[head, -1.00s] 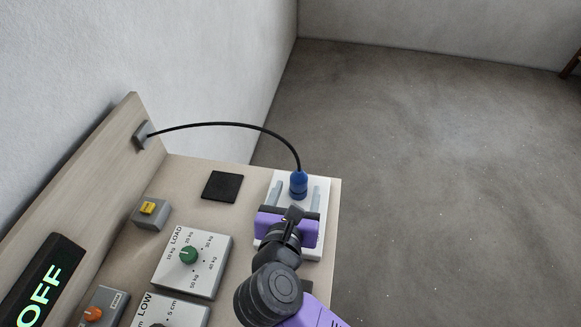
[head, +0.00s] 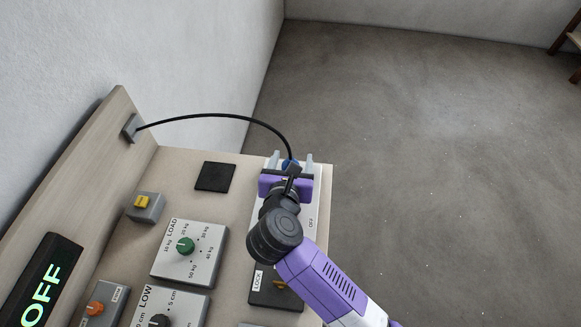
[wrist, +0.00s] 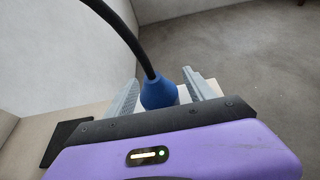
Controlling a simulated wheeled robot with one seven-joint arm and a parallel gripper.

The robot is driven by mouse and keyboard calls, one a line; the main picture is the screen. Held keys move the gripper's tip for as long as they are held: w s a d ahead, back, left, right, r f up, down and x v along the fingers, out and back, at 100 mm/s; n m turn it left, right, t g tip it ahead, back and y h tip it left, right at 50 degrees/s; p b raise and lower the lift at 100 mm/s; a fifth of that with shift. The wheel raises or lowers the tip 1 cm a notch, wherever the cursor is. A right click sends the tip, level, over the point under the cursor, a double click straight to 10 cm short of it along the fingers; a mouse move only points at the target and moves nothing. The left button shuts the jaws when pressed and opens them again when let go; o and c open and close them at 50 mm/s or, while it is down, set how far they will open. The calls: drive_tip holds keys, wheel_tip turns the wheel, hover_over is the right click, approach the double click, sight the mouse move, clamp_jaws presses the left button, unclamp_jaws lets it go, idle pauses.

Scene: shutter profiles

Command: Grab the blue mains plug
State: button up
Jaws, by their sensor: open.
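The blue mains plug (head: 289,164) stands on the white socket plate (head: 309,201) at the board's far right, with a black cable running from its top. In the head view my gripper (head: 290,162) hides most of the plug. In the wrist view the plug (wrist: 159,92) sits between my gripper's two grey fingers (wrist: 160,93), with a gap on each side. The gripper is open and holds nothing. The plug's lower end is hidden behind the gripper body.
The black cable (head: 222,115) arches to a grey outlet (head: 131,128) on the wooden backboard. A black pad (head: 215,176), a yellow switch (head: 142,202) and the LOAD dial box (head: 189,252) lie to the left. Open floor (head: 430,180) is on the right.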

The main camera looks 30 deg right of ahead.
clamp_jaws()
drive_tip(key=shift+r, duration=0.1)
